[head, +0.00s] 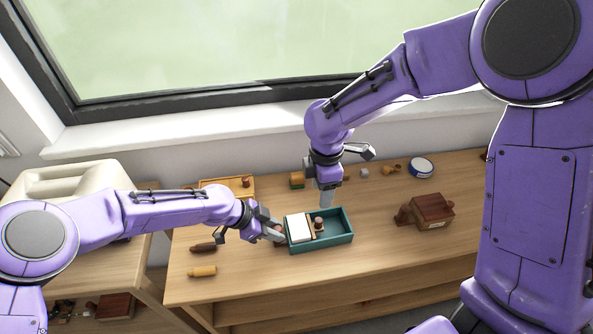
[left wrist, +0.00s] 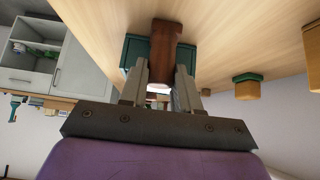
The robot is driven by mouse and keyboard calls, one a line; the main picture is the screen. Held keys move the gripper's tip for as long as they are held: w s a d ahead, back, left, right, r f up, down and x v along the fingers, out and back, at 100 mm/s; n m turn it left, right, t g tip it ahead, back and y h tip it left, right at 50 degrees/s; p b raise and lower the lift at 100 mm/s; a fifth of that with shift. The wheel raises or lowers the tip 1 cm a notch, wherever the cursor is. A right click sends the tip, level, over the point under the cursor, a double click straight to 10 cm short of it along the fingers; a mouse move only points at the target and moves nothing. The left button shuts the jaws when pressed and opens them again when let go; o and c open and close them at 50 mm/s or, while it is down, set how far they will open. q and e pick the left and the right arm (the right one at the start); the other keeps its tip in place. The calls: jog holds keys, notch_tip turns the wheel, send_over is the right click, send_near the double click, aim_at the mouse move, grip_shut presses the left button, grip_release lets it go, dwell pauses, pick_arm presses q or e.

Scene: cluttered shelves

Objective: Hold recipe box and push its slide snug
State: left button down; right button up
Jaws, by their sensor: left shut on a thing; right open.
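The recipe box (head: 337,241) is an open teal tray on the wooden table, with a white block of cards (head: 299,228) at its left end. The slide (head: 318,224), a wooden piece with a dark knob, stands beside the cards inside the box. My left gripper (head: 277,234) is at the box's left end, shut on a brown wooden handle (left wrist: 165,45); the teal box shows behind the handle in the left wrist view (left wrist: 134,50).
A brown wooden box (head: 431,210) stands to the right, with a blue-and-white round tin (head: 421,167) behind it. A yellow tray (head: 228,187) is at the back left. A dark brown piece (head: 203,247) and a yellow piece (head: 202,271) lie front left. The table's front right is clear.

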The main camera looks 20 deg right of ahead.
dwell(0.3)
pick_arm(q)
jog(key=c, duration=0.7)
grip_release()
jog(key=shift+c, duration=0.2)
jog(key=v, duration=1.2)
jog(key=shift+f, duration=0.1)
